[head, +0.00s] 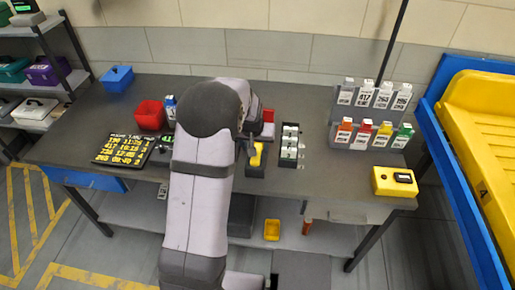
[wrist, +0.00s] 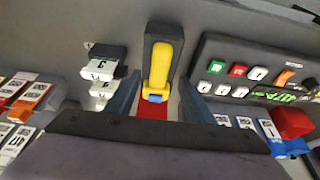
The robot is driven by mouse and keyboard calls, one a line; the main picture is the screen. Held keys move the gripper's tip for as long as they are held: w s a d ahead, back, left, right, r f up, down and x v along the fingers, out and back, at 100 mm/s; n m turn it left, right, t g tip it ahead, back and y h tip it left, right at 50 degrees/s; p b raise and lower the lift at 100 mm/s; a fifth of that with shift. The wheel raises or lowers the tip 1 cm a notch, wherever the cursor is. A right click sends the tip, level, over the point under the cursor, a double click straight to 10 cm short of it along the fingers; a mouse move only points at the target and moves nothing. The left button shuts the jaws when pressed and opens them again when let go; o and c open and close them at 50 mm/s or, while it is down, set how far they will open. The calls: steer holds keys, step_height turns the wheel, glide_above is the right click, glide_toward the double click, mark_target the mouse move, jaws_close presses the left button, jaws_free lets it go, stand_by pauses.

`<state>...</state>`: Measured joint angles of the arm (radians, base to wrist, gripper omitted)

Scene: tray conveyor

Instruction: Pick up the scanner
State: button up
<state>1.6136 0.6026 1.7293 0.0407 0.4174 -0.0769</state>
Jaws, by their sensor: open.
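The scanner (head: 256,155) is a yellow handheld device seated in a dark holder on the grey workbench (head: 300,185). In the wrist view the scanner (wrist: 161,62) stands near the middle, with a blue part at its lower end. My gripper (wrist: 160,95) is open, with one finger on each side of the scanner's lower end. I cannot tell whether the fingers touch it. In the head view my arm hides most of the gripper and part of the scanner's surroundings.
A dark rack of white items (head: 290,145) stands close right of the scanner. A red bin (head: 150,114), a blue bin (head: 117,78) and a black sign (head: 124,149) are on the left. Racks of labelled items (head: 372,132) and a yellow device (head: 394,181) are on the right.

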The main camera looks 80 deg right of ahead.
steer(key=p+x, duration=0.2)
steer(key=x, duration=0.1)
steer(key=shift+d, duration=0.15)
steer(key=shift+x, duration=0.85)
steer(key=shift+f, duration=0.1)
jaws_close()
